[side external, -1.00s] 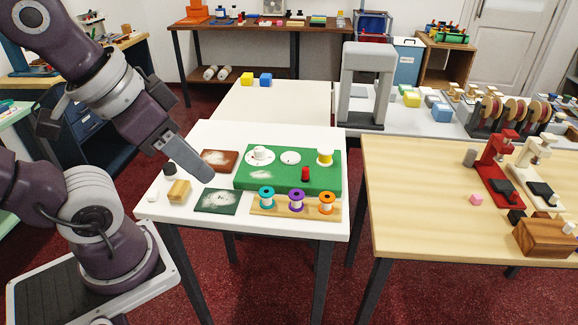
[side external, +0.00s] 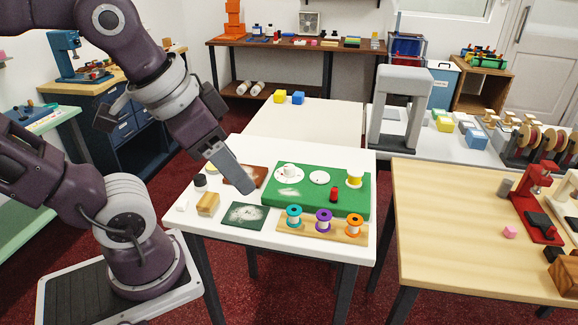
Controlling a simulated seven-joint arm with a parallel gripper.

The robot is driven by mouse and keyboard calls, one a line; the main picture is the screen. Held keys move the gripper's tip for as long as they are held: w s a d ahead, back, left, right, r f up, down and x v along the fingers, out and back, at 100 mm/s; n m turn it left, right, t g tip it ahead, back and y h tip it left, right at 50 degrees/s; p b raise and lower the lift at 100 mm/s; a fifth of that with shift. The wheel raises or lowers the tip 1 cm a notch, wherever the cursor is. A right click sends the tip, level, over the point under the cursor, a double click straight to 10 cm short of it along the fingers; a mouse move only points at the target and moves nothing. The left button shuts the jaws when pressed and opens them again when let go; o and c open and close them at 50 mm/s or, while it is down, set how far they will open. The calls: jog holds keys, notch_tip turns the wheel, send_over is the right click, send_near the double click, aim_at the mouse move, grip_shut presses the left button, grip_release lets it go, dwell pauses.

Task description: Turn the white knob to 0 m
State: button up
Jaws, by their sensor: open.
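The white knob (side external: 289,169) stands on a round white dial (side external: 299,177) at the back left of a green board (side external: 312,202). The dial's marks and the knob's setting are too small to read. My gripper (side external: 245,187) is open and empty, to the left of the knob and apart from it. It points down and to the right, over the area of the brown swatch. The two fingers overlap from this side, so the gap between them is hidden.
The board also bears a flat white disc (side external: 319,177), a yellow-and-white spool (side external: 354,179) and a red piece (side external: 334,194). A wooden rack (side external: 345,231) with three spools stands in front. A brown swatch (side external: 259,172), dark green swatch (side external: 248,214) and wooden block (side external: 208,204) lie left.

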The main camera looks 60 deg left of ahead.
jog(key=w+a+r+m+g+y, duration=0.1)
jog(key=w+a+m+g, duration=0.2)
jog(key=w, duration=0.6)
jog(key=m+g+y, duration=0.3)
jog(key=m+g, duration=0.1)
jog(key=m, duration=0.6)
send_over(290, 167)
jog(key=w+d, duration=0.1)
jog(key=d, duration=0.2)
notch_tip(290, 167, down, 19)
jog(key=x, duration=0.6)
jog(key=shift+a+f, duration=0.1)
jog(key=shift+a, duration=0.1)
jog(key=shift+a+f, duration=0.15)
jog(key=shift+f, duration=0.4)
grip_shut()
